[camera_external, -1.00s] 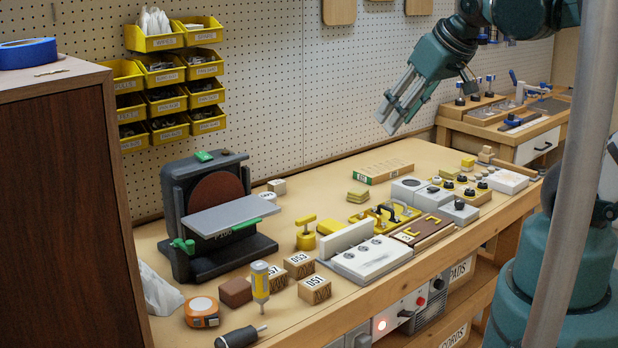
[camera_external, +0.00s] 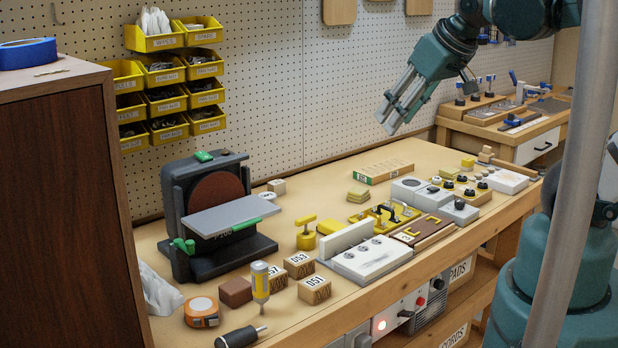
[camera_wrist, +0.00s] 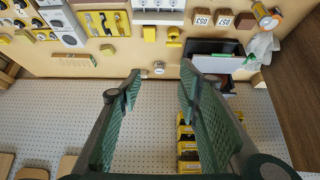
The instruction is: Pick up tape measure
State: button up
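The orange tape measure (camera_external: 202,311) with a pale round face sits on the bench at the front left, beside a reddish-brown block (camera_external: 235,291). My gripper (camera_external: 390,117) hangs in the air above the back of the bench, far to the right of the tape measure. In the wrist view, my gripper (camera_wrist: 161,80) has its two fingers apart with nothing between them.
A disc sander (camera_external: 215,215) stands behind the tape measure. A yellow-handled upright tool (camera_external: 261,283), a black-handled screwdriver (camera_external: 240,337), a crumpled clear bag (camera_external: 158,292) and numbered wooden blocks (camera_external: 314,290) are close around it. A tall brown cabinet (camera_external: 65,210) stands at left.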

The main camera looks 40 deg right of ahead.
jog(key=o, duration=0.9)
jog(key=shift+c, duration=0.2)
jog(key=shift+a, duration=0.1)
